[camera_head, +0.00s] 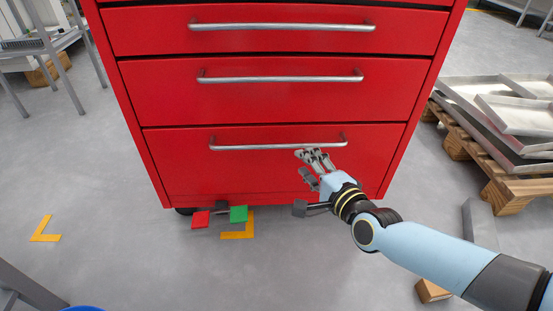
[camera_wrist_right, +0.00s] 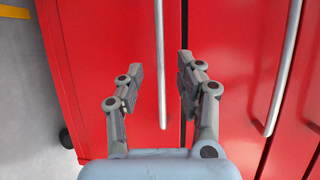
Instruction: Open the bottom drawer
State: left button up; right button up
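The bottom drawer (camera_head: 180,165) of the red cabinet is flush with the front, so it looks closed. Its silver bar handle (camera_head: 250,147) runs across the upper part of the drawer. My right gripper (camera_head: 312,168) is at the right part of this handle. In the right wrist view the handle (camera_wrist_right: 160,30) runs between the two fingers of the right gripper (camera_wrist_right: 160,78). The fingers are apart, with a gap on both sides of the bar. My left gripper is not in view.
Two more drawers with handles (camera_head: 280,77) sit above. A pallet (camera_head: 505,180) with metal trays stands on the right. A red square (camera_head: 200,219) and a green square (camera_head: 239,214) show at the cabinet's foot. The floor in front is mostly clear.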

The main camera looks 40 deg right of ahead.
aim_at(287, 146)
jog(key=b+x, duration=0.2)
jog(key=x, duration=0.7)
jog(key=shift+w+f+b, duration=0.1)
jog(key=shift+f+b, duration=0.1)
jog(key=shift+b, duration=0.15)
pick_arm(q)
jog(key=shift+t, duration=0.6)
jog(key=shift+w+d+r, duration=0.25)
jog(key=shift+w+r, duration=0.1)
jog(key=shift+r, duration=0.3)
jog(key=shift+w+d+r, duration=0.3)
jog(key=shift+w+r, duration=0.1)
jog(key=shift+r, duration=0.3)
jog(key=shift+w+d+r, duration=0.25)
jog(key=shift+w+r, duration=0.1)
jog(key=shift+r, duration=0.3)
pick_arm(e)
jog(key=shift+w+d, duration=0.1)
jog(key=shift+w, duration=0.4)
grip_shut()
jog(key=shift+s, duration=0.1)
